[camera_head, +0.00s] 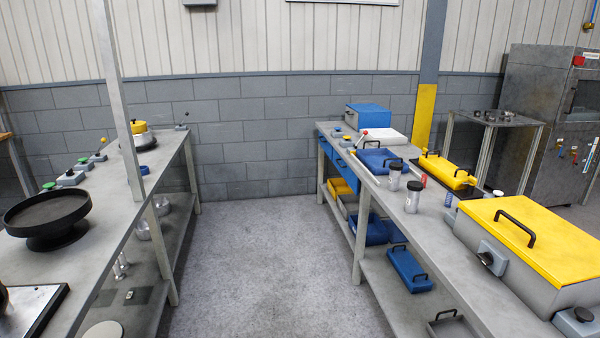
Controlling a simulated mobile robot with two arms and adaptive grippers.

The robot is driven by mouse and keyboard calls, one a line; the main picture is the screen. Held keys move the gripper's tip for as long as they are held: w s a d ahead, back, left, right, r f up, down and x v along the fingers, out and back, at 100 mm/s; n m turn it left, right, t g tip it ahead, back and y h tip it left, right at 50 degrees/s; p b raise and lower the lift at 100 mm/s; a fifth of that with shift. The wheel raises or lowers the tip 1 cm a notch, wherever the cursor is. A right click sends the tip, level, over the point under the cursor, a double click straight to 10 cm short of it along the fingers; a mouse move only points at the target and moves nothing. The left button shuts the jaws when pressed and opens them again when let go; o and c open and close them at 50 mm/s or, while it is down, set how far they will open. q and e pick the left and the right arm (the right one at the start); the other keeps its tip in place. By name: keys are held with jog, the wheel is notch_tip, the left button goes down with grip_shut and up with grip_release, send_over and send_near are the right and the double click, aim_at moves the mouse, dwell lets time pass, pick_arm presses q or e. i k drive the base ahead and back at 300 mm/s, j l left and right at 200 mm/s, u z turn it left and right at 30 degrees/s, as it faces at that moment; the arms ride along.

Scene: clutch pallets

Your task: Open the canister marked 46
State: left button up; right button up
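Two clear-grey canisters with dark lids stand upright on the right workbench (470,262). The nearer canister (412,201) is close to the bench's aisle-side edge. The farther canister (394,181) stands just behind it, beside a blue tray. Both lids appear to be on. No number can be read on either one, so I cannot tell which is marked 46. Neither of my grippers is in view.
A large grey box with a yellow lid (545,238) fills the right bench's near end. A blue tray (379,160) and yellow case (446,168) lie farther back. The left bench (100,212) holds a black round dish (47,213). The aisle floor (255,255) is clear.

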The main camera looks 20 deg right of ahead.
aim_at(395, 176)
jog(key=i+j, duration=0.15)
jog(key=i, duration=1.65)
jog(key=i+z, duration=0.3)
jog(key=z, duration=0.15)
jog(key=i+j+z, duration=0.2)
jog(key=z, duration=0.25)
jog(key=i+j+z, duration=0.3)
jog(key=z, duration=0.15)
jog(key=i+j+z, duration=0.3)
jog(key=z, duration=0.2)
jog(key=i+j+z, duration=0.15)
jog(key=j+z, duration=1.2)
jog(key=j, duration=0.1)
